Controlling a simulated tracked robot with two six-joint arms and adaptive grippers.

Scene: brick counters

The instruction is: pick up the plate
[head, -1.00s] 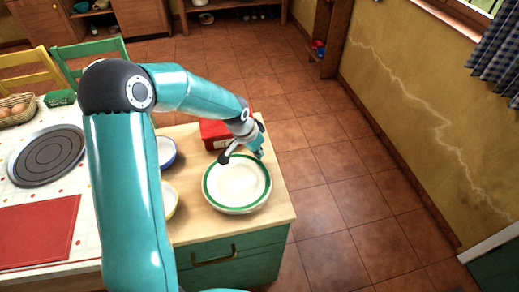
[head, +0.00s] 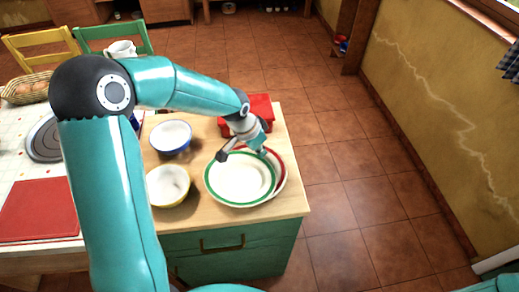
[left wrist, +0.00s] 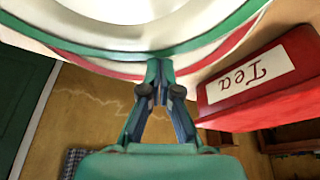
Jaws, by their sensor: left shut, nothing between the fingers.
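A white plate with a green rim (head: 238,180) sits off-centre on top of a red-rimmed plate (head: 281,176), near the right edge of the wooden counter top. The red rim shows at the right and far side. My left gripper (head: 263,151) is at the far right rim of the plates, pointing down. In the left wrist view its fingertips (left wrist: 160,72) are together, against or very close to the rim of the green-rimmed plate (left wrist: 190,47), and nothing is held. The red rim (left wrist: 100,70) shows just beneath. My right gripper is out of view.
A red tea tin (head: 258,106) stands right behind the plates; its label shows in the left wrist view (left wrist: 250,77). A blue-rimmed bowl (head: 171,136) and a yellow bowl (head: 168,186) stand to the left. Open tiled floor (head: 350,180) lies right of the counter.

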